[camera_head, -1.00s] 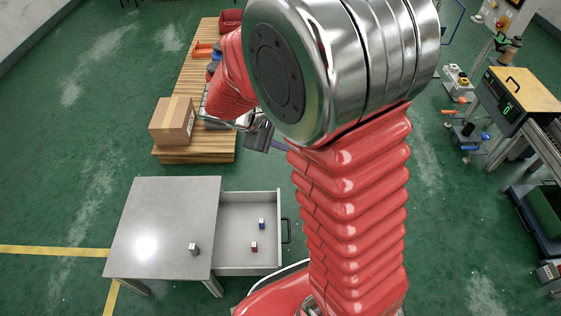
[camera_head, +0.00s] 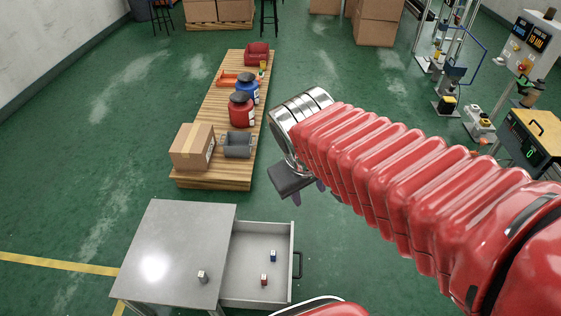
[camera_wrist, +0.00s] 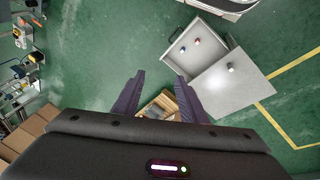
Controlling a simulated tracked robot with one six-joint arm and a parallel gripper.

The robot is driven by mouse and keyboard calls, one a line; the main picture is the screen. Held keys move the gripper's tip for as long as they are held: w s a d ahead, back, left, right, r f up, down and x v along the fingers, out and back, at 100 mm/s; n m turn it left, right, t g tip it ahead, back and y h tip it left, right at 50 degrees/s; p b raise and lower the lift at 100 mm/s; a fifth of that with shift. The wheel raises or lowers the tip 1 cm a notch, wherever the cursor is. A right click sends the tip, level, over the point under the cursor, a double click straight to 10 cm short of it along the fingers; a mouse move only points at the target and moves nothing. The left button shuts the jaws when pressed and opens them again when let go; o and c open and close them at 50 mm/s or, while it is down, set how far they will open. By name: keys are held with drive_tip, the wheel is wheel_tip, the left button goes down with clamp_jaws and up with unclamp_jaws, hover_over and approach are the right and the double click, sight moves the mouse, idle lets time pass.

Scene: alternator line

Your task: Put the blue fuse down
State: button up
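The blue fuse (camera_head: 273,256) stands in the open drawer (camera_head: 246,300) of the grey table. It also shows small in the wrist view (camera_wrist: 183,48). A red fuse (camera_head: 264,280) is in the same drawer, nearer my base, apart from the blue one. A grey fuse (camera_head: 202,276) stands on the grey table top (camera_head: 170,235). My gripper (camera_head: 309,194) is up in the air beyond the drawer's right side. In the wrist view its two fingers (camera_wrist: 160,95) are spread apart, with nothing between them.
A wooden pallet (camera_head: 215,110) behind the table carries a cardboard box (camera_head: 192,147), a grey bin (camera_head: 237,145) and red and blue containers. A workbench (camera_head: 535,125) stands at right. Green floor between them is clear.

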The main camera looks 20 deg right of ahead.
drive_tip(key=s+a+r+m+t+y, duration=0.1)
drive_tip(key=s+a+r+t+y, duration=0.1)
drive_tip(key=s+a+r, duration=0.1)
drive_tip(key=shift+s+a+r+m, duration=0.2)
drive_tip(key=shift+s+a+m, duration=0.2)
drive_tip(key=shift+s+a, duration=0.15)
drive_tip(key=shift+c, duration=1)
